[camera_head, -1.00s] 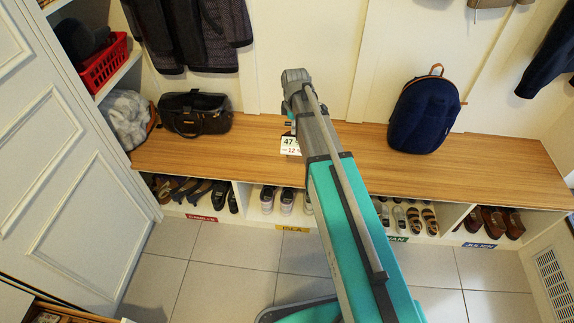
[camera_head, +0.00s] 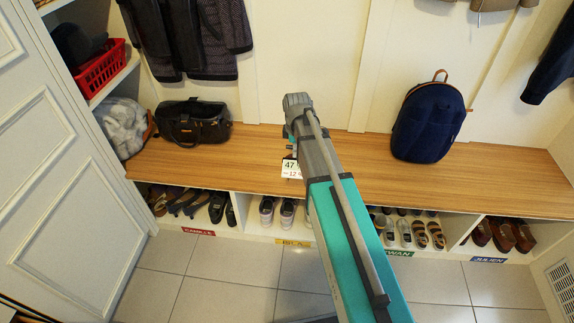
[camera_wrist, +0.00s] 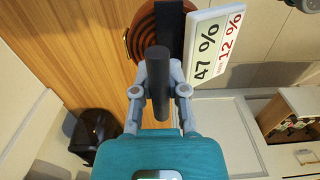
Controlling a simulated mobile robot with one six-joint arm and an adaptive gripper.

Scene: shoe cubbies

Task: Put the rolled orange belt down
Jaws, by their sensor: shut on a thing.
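The rolled orange belt (camera_wrist: 142,36) shows in the wrist view as an orange-brown coil with dark rings, partly hidden behind dark parts of my gripper (camera_wrist: 160,85). My gripper is shut on it. The belt is hidden or too small to make out there. I cannot tell whether it touches the bench.
A white card (camera_wrist: 215,45) with "47 %" and "12 %" is beside the belt. A black handbag (camera_head: 193,122) stands left on the bench, a navy backpack (camera_head: 428,118) right. Bench between them looks clear. Shoes fill cubbies below. A red basket (camera_head: 100,68) sits on a left shelf.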

